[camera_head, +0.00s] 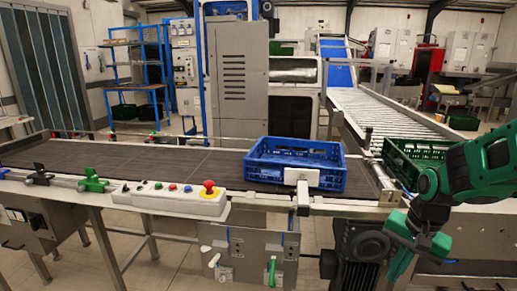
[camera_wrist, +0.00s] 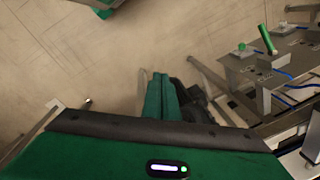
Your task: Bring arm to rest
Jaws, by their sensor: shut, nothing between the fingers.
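My green and dark arm comes in from the right edge of the head view, in front of the conveyor's right end. My gripper (camera_head: 393,275) hangs from it, pointing down, beside a dark motor under the conveyor. In the wrist view the two green fingers of my gripper (camera_wrist: 160,76) lie together with nothing between them. Below them in that view is bare floor. The gripper touches no object that I can make out.
A blue crate (camera_head: 334,180) sits at the right part of the dark conveyor belt (camera_head: 120,162). A green crate (camera_head: 390,157) stands behind my arm, partly hidden. A control box (camera_head: 165,198) with a red button (camera_head: 208,186) is on the conveyor's front edge. The belt's left part is clear.

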